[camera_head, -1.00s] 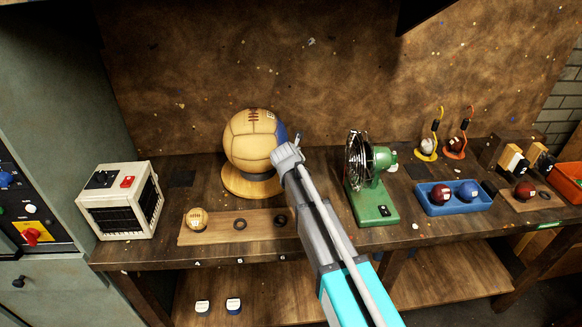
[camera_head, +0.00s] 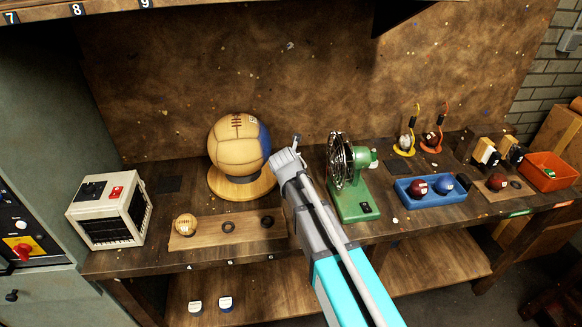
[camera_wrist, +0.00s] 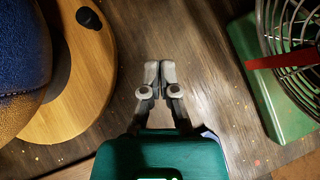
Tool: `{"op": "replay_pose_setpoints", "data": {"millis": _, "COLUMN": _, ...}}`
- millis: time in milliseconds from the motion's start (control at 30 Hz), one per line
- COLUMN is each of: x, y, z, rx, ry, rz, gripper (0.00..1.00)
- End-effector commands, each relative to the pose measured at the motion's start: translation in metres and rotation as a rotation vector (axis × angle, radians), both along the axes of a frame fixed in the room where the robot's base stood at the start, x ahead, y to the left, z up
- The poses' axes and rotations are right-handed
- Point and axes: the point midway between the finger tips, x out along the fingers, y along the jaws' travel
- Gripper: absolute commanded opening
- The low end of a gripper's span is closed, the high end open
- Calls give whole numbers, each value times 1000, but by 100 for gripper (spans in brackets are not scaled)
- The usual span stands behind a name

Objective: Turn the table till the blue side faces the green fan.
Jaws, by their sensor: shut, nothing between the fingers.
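A large tan leather ball (camera_head: 233,143) with a blue side (camera_head: 264,139) rests on a round wooden turntable (camera_head: 237,188). The blue side shows at the ball's right edge, on the side toward the green fan (camera_head: 352,190). In the wrist view the blue part (camera_wrist: 22,45) is at the left, above the turntable's rim (camera_wrist: 95,85), which carries a dark knob (camera_wrist: 87,18). My gripper (camera_head: 287,155) is between turntable and fan, apart from both. In the wrist view its fingers (camera_wrist: 153,75) are together and empty, with the fan's green base (camera_wrist: 270,90) to their right.
A cream box (camera_head: 108,207) stands at the left. A wooden board (camera_head: 205,240) with a small ball lies in front of the turntable. A blue tray (camera_head: 430,197) with two balls is right of the fan. Bare bench lies between turntable and fan.

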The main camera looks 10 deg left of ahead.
Motion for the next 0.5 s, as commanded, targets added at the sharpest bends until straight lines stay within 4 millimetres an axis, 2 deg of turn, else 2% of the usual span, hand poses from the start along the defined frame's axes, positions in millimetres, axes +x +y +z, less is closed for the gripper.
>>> {"op": "replay_pose_setpoints", "data": {"millis": 33, "x": -4, "y": -4, "z": 9, "rx": 1, "ry": 0, "rz": -1, "gripper": 0}}
{"op": "replay_pose_setpoints", "data": {"millis": 200, "x": -12, "y": -13, "z": 20, "rx": 1, "ry": 0, "rz": -1, "gripper": 0}}
{"op": "replay_pose_setpoints", "data": {"millis": 500, "x": -18, "y": -20, "z": 28, "rx": 0, "ry": 0, "rz": 0, "gripper": 0}}
